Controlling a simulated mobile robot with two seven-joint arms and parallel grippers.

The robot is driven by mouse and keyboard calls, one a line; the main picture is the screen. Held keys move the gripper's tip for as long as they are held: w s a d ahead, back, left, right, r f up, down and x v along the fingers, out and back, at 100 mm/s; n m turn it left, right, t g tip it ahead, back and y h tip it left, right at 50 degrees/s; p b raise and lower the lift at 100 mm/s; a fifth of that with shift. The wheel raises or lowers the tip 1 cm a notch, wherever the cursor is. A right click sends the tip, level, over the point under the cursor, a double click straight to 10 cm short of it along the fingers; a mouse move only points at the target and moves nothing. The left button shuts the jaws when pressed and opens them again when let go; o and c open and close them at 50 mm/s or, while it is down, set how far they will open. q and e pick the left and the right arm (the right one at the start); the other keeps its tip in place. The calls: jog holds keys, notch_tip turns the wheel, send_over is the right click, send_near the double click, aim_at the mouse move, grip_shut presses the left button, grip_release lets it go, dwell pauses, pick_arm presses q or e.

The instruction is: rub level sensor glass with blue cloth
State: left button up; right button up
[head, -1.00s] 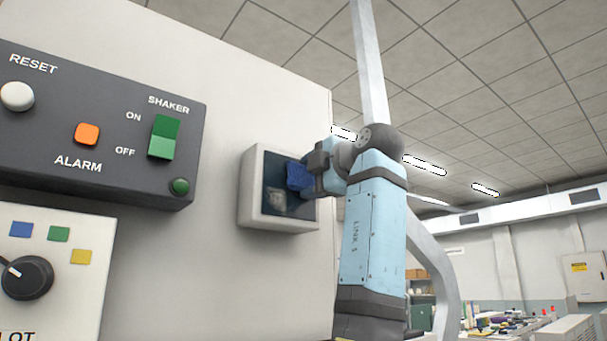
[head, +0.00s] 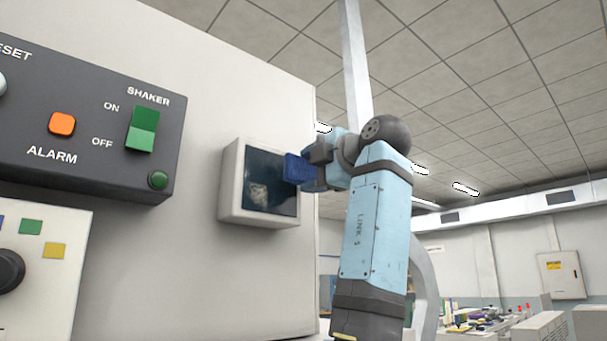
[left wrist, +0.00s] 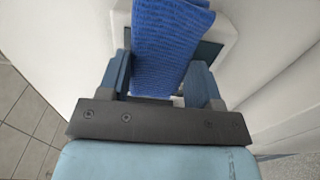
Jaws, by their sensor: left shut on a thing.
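The level sensor is a white box (head: 232,185) on the machine wall with a dark glass (head: 275,200) in its face. A pale smudge (head: 258,194) shows on the glass, left of its middle. My left gripper (head: 305,170) is shut on the folded blue cloth (head: 294,167), which overlaps the right edge of the glass. I cannot tell whether the cloth touches it. In the left wrist view the cloth (left wrist: 172,45) stands out between the fingers and hides much of the sensor behind it. My right gripper is not in view.
A dark control panel (head: 90,165) with the shaker switch (head: 141,128) and alarm button (head: 62,123) stands left of the sensor. A pale panel with a dial (head: 8,270) is below it. A grey post (head: 356,70) rises behind my arm. The wall below the sensor is bare.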

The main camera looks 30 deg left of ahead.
aim_at(311, 171)
pick_arm(q)
jog(key=shift+v, duration=1.15)
jog(key=shift+v, duration=1.65)
jog(key=shift+a, duration=0.1)
jog(key=shift+a, duration=0.1)
